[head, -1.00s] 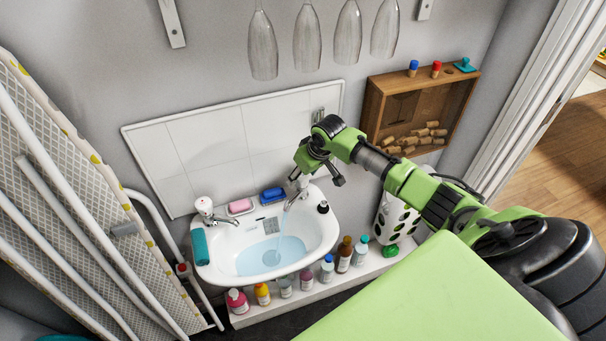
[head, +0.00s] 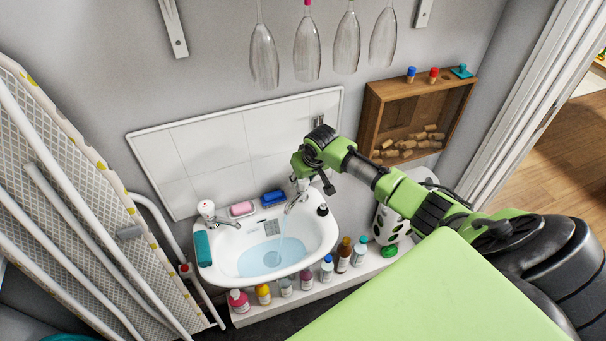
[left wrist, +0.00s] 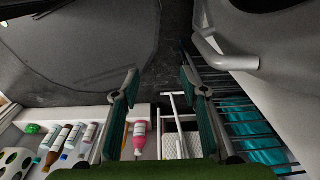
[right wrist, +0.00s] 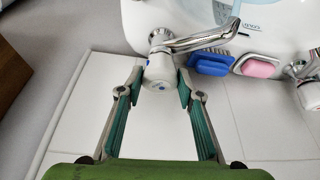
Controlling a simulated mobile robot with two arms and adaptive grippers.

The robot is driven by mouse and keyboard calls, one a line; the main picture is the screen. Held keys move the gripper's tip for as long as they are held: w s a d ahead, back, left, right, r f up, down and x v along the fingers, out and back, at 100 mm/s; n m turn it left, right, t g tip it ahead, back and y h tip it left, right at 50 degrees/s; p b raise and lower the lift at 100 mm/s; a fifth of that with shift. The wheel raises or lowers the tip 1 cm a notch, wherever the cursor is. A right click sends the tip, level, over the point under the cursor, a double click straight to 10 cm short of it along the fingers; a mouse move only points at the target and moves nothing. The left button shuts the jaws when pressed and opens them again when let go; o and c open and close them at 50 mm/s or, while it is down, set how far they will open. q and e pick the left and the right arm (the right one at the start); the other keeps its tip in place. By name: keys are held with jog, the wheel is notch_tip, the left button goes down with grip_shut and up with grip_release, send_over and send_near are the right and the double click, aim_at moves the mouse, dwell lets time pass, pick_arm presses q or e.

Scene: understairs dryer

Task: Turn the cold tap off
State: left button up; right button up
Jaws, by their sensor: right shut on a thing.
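The cold tap has a white knob with blue marks (right wrist: 160,72) and a chrome spout (right wrist: 205,40) in the right wrist view. In the head view its spout (head: 292,203) shows at the basin's back right, with a thin water stream (head: 282,236) falling into the basin (head: 327,240). My right gripper (head: 311,184) is over this tap from above. In the right wrist view its fingertips (right wrist: 160,82) close on either side of the knob. My left gripper (left wrist: 160,88) is open and empty in the left wrist view, away from the sink.
A second tap (head: 207,211) stands at the back left of the basin. Pink soap (head: 241,209) and a blue brush (head: 274,197) lie between the taps. Several bottles line the front ledge. Glasses (head: 306,50) hang above.

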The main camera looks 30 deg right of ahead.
jog(key=m+p, duration=0.1)
jog(key=m+h+p, duration=0.1)
jog(key=shift+a+r+m, duration=0.2)
jog(key=shift+m, duration=0.2)
jog(key=m+g+h+p, duration=0.1)
jog(key=m, duration=0.1)
jog(key=shift+a+f+m+p, duration=0.1)
jog(key=shift+f+m+p, duration=0.05)
jog(key=shift+m+p, duration=0.25)
jog(key=shift+w+m+g+h, duration=0.1)
jog(key=shift+m+g+h, duration=0.2)
jog(key=shift+m, duration=0.9)
jog(key=shift+m+g+h, duration=0.3)
jog(key=shift+m, duration=0.8)
jog(key=o, duration=1.1)
jog(key=v, duration=1.2)
jog(key=shift+w+f, duration=0.1)
